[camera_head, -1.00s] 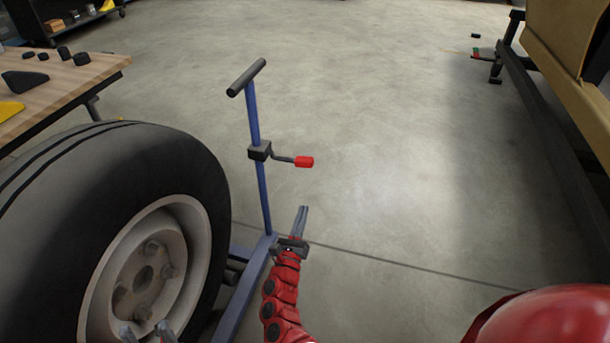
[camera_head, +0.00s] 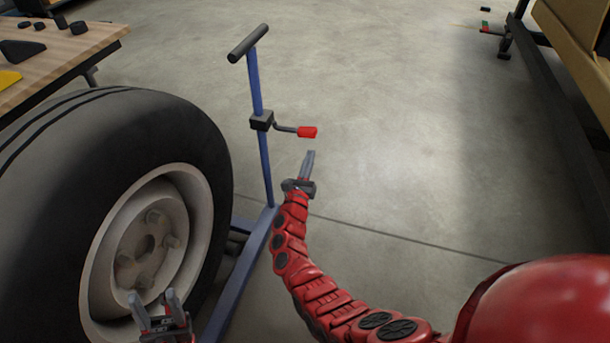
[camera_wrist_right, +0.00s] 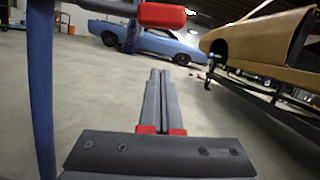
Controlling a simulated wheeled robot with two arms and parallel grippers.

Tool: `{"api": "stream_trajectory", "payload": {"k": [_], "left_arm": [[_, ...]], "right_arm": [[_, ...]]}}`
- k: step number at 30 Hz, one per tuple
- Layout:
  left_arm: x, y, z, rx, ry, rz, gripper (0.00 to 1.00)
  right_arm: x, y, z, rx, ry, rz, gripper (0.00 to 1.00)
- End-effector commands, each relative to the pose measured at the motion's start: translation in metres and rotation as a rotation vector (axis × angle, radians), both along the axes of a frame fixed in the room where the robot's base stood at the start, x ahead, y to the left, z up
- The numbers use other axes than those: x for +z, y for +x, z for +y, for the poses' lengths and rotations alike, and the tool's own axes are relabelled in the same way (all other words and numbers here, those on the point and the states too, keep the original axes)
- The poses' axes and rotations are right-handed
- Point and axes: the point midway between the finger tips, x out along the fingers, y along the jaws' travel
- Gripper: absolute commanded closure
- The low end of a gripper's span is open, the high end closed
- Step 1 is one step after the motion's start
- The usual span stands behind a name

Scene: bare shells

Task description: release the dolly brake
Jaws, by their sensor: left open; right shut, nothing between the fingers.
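The dolly is a blue upright post (camera_head: 263,165) with a dark T-handle (camera_head: 248,42) on top and a blue base rail (camera_head: 242,275). A black block on the post carries a bent lever with a red grip (camera_head: 307,132), the brake lever, pointing right. My right gripper (camera_head: 309,158) is shut and empty, just below the red grip and apart from it. In the right wrist view the red grip (camera_wrist_right: 162,15) is at the top, above the shut fingers (camera_wrist_right: 160,82). My left gripper (camera_head: 152,304) is open and empty at the bottom, in front of the wheel.
A big tyre on a pale wheel (camera_head: 190,225) stands left of the post. A wooden-topped bench (camera_head: 60,50) with small dark parts is at upper left. A tan car body (camera_head: 575,50) on a dark frame is at right. The floor between is clear.

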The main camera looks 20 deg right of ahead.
Motion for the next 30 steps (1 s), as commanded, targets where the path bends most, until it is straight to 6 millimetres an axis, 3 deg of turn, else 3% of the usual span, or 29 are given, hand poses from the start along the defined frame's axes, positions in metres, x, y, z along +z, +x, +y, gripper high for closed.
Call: {"api": "stream_trajectory", "payload": {"k": [2, 10, 30], "left_arm": [[-0.002, 0.0, -0.001, -0.002, 0.005, 0.0, 0.5], [0.004, 0.0, 0.001, 0.004, -0.009, 0.0, 0.5], [0.005, -0.001, 0.002, 0.005, -0.012, -0.001, 0.5]], "right_arm": [[0.006, 0.009, -0.006, -0.002, -0.001, -0.004, 1.0], [0.037, 0.01, 0.0, -0.002, 0.0, -0.001, 1.0], [0.045, 0.009, 0.0, 0.0, -0.025, 0.018, 1.0]]}}
